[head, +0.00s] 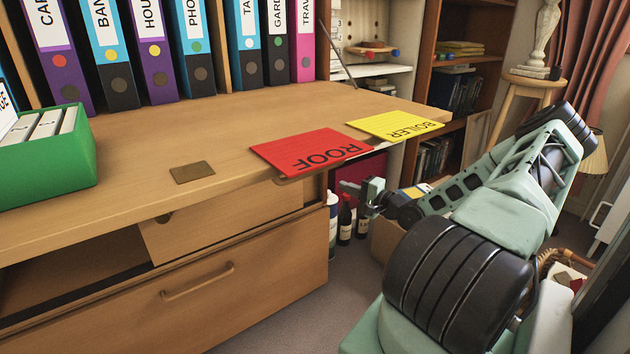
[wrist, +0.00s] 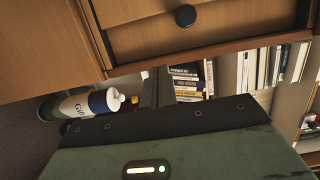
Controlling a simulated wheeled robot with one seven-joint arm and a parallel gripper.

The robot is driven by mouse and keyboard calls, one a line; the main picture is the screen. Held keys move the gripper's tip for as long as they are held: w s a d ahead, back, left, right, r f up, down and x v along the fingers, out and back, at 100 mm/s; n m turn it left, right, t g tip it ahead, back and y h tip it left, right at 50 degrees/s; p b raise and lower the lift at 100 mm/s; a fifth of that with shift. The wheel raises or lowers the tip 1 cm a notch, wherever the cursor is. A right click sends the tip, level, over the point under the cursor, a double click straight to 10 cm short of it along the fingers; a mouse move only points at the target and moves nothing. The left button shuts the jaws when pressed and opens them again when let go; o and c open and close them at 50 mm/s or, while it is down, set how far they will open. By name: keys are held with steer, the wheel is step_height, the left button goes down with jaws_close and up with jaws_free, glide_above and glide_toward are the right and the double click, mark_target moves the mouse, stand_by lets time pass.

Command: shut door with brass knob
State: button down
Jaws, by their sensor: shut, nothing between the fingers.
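A wooden bureau (head: 245,123) fills the left of the head view. A wood panel (head: 225,226) with a small round knob (head: 163,218) is under its top, beside a dark opening. I cannot tell whether this is the door, and its knob looks dark rather than clearly brass. The wrist view shows a dark round knob (wrist: 185,16) on a wood front (wrist: 145,35); I cannot tell if it is the same one. My gripper (head: 346,187) is shut and empty, just right of the bureau's side. Its fingers (wrist: 157,85) are apart from the knob in the wrist view.
A red ROOF folder (head: 312,153) and a yellow BOILER folder (head: 394,125) lie at the bureau top's right edge, above my gripper. Bottles (head: 345,220) stand beside the bureau. A lower drawer (head: 180,310) has a bar handle. A green box (head: 50,165) sits at left.

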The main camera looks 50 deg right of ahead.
steer(key=w+a+b, duration=0.4)
steer(key=w+b, duration=0.1)
steer(key=w, duration=0.4)
steer(key=shift+w, duration=0.3)
steer(key=shift+w+a, duration=0.1)
steer(key=shift+a, duration=0.05)
